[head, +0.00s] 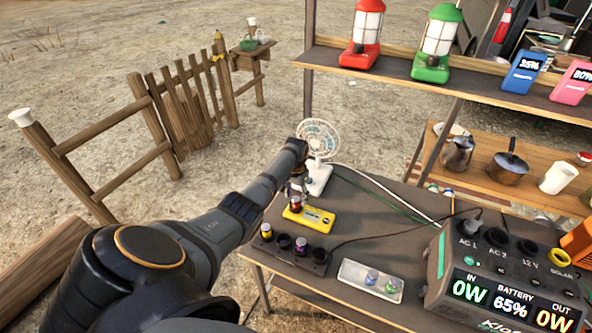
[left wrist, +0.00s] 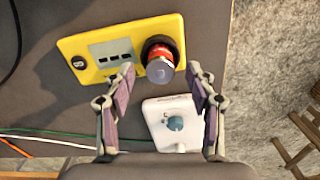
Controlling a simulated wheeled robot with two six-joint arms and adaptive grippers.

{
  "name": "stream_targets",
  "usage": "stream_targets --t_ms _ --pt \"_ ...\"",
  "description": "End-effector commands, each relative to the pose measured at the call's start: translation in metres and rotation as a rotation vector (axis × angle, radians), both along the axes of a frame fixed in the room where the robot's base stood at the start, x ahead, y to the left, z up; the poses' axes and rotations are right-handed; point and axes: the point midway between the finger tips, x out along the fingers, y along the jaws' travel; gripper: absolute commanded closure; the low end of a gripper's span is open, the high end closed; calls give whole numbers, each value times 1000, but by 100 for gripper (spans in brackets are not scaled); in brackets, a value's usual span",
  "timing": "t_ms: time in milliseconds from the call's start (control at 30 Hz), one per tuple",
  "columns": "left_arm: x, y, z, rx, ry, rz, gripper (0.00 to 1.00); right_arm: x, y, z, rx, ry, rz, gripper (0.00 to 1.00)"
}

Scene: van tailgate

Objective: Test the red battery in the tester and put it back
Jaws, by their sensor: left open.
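The red battery (head: 296,204) stands upright in the round socket of the yellow tester (head: 318,222). My left gripper (head: 297,187) is open above the tester. In the left wrist view its fingers (left wrist: 161,76) are apart, one on each side of the battery, with gaps showing. The black battery holder (head: 292,254) in front holds a yellow-topped battery (head: 266,230) and a purple one (head: 301,243). My right gripper is not in view.
A white fan (head: 318,178) stands just behind the tester; its base (left wrist: 172,124) lies close to the gripper. Cables run across the table.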

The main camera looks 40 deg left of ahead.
Motion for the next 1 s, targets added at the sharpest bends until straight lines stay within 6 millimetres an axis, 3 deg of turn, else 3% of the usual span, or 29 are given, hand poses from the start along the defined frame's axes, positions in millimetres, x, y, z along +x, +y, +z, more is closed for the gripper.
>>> stream_targets --t_ms 200,400,1000 --pt "1 1 55 2 -3 -1 44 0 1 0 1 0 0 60" --pt "0 0 85 0 0 0 44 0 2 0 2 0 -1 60" --pt "0 0 91 0 2 0 44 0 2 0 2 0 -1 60"
